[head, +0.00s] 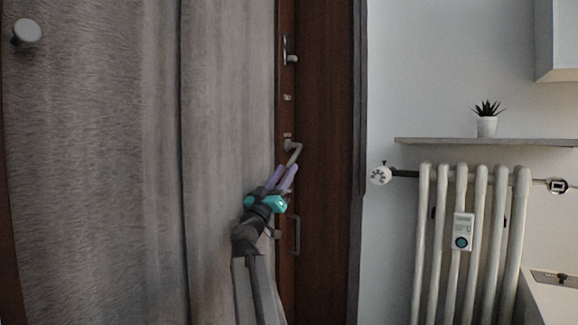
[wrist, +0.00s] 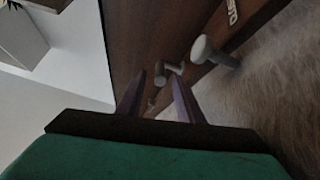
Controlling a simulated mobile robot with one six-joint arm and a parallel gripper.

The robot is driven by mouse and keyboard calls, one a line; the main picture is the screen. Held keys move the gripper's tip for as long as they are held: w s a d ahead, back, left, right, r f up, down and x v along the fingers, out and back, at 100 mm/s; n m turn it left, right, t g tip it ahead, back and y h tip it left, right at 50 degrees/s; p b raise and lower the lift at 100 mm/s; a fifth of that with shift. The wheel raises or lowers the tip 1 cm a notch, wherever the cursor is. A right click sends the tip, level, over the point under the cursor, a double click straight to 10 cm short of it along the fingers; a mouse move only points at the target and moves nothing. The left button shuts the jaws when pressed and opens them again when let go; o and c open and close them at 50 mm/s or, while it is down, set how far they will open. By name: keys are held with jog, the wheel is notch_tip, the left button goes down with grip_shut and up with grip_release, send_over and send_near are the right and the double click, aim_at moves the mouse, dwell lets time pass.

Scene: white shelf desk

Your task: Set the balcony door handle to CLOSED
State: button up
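The balcony door handle (head: 295,151) is a grey lever on the brown door frame in the head view. Its grip slants down and to the left from its bend. My gripper (head: 287,169) has two purple fingers, spread apart, just below the lever's lower end; I cannot tell whether they touch it. A small grey lever (wrist: 172,69) and a larger round-ended grey handle (wrist: 207,50) show beyond the fingertips; which is the task's handle is unclear.
Another grey handle (head: 287,53) sits higher on the frame, and a pull handle (head: 295,236) lower. A grey curtain-like panel (head: 110,160) fills the left. A radiator (head: 482,235) and a shelf (head: 440,141) with a potted plant (head: 486,122) stand at right.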

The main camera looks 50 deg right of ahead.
jog(key=shift+p+v, duration=0.4)
jog(key=shift+v, duration=1.95)
